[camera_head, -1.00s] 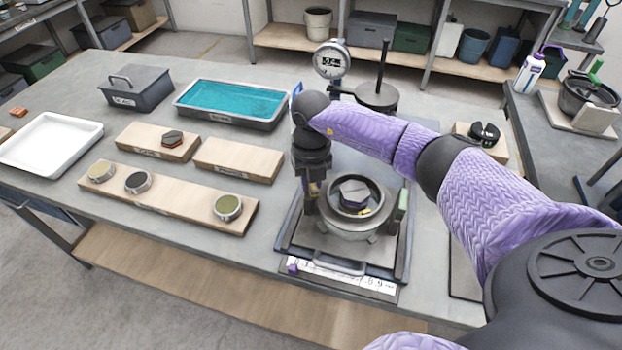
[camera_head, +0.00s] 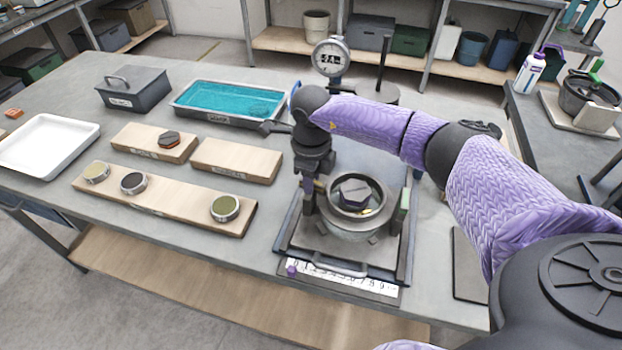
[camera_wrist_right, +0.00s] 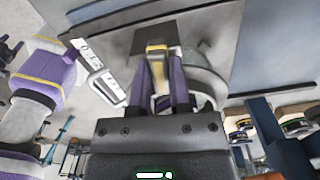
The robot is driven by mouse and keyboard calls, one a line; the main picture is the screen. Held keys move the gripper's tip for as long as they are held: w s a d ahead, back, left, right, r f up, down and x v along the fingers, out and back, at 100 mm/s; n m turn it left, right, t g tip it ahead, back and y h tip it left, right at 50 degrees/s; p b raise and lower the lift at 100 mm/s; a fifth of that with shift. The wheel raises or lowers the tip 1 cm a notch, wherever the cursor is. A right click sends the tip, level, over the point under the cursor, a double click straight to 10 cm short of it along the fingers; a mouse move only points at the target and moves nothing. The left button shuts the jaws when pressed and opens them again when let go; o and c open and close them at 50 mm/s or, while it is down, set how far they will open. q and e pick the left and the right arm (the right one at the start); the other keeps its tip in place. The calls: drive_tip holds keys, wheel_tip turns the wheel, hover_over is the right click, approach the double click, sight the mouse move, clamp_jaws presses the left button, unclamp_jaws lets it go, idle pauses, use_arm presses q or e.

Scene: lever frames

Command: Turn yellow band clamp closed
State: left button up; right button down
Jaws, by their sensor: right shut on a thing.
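The round metal vessel (camera_head: 352,222) stands on a plate in the dark tray in front of me, with a dark faceted piece (camera_head: 354,192) inside its ring. My right gripper (camera_head: 309,204) points down at the vessel's left side. In the right wrist view its purple fingers (camera_wrist_right: 160,78) are shut on the yellow-edged clamp lever (camera_wrist_right: 157,49), beside the vessel's wall (camera_wrist_right: 203,84). The lever is mostly hidden by the gripper in the head view. A green upright part (camera_head: 404,203) is at the vessel's right side. My left gripper is not in view.
A dial gauge (camera_head: 331,59) stands behind the vessel. Wooden boards, one with round tins (camera_head: 225,208), lie to the left. A numbered scale (camera_head: 345,278) lies along the tray's front.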

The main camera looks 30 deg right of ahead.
drive_tip(key=shift+n, duration=0.6)
drive_tip(key=c, duration=0.8)
unclamp_jaws()
drive_tip(key=shift+c, duration=0.2)
wheel_tip(320, 180, up, 10)
drive_tip(key=p, duration=0.1)
